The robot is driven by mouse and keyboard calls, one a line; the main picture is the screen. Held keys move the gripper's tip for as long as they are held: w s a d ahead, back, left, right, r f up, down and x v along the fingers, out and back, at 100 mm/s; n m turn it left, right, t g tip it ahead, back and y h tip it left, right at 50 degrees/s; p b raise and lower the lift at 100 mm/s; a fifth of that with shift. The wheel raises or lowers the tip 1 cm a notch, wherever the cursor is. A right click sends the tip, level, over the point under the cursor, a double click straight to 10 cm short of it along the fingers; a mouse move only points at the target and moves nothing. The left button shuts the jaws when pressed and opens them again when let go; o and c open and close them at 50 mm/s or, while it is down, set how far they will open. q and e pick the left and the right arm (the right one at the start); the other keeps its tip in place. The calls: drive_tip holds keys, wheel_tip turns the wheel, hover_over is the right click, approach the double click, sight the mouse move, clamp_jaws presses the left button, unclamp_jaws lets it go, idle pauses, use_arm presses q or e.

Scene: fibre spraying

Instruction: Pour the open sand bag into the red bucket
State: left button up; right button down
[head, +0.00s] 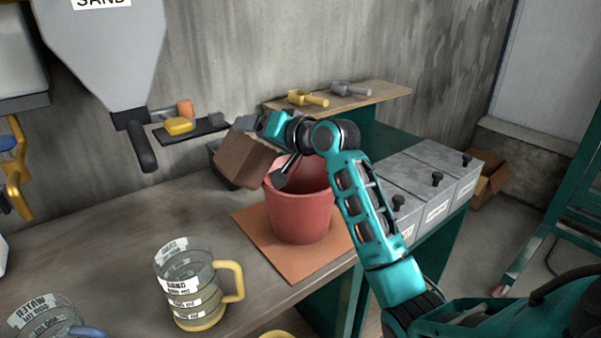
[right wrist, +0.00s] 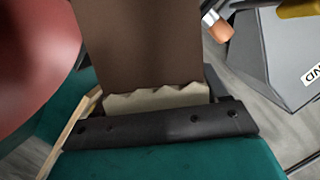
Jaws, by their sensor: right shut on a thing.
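The brown sand bag (head: 243,160) is tilted in the head view, beside and partly above the left rim of the red bucket (head: 300,214). My right gripper (head: 264,146) is shut on the bag. In the right wrist view the bag (right wrist: 140,45) fills the top middle, with a pale jagged edge near my gripper's dark bar. The bucket (right wrist: 35,60) shows at the left there. It stands upright on an orange-brown mat (head: 258,241). My arm hides part of its opening, and I cannot see any sand flowing. My left gripper is not in view.
A clear measuring jug (head: 190,290) with a yellow handle stands at the front, with another jug (head: 48,318) to its left. A grey SAND hopper (head: 105,50) hangs at the back left. Lidded grey bins (head: 432,160) line the right. Scoops (head: 308,98) lie on a shelf.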

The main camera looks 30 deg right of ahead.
drive_tip(key=shift+d+f+m+b, duration=0.1)
drive_tip(key=shift+m+b, duration=0.2)
drive_tip(key=shift+d+f+m+y+b, duration=0.2)
drive_tip(key=shift+f+m+y+b, duration=0.35)
drive_tip(key=shift+b, duration=0.85)
drive_tip(key=shift+d+f+m+t+b, duration=0.15)
drive_tip(key=shift+f+m+t+b, duration=0.4)
drive_tip(key=shift+m+b, duration=0.6)
drive_tip(key=shift+d+m+y+b, duration=0.15)
drive_tip(key=shift+m+y+b, duration=0.1)
drive_tip(key=shift+m+b, duration=0.15)
idle(0.4)
drive_tip(key=shift+r+m, duration=0.1)
drive_tip(key=shift+m, duration=0.2)
drive_tip(key=shift+w+d+r+m, duration=0.1)
drive_tip(key=shift+d+m, duration=0.2)
drive_tip(key=shift+d, duration=0.1)
drive_tip(key=shift+d+p, duration=0.3)
drive_tip(key=shift+p, duration=0.05)
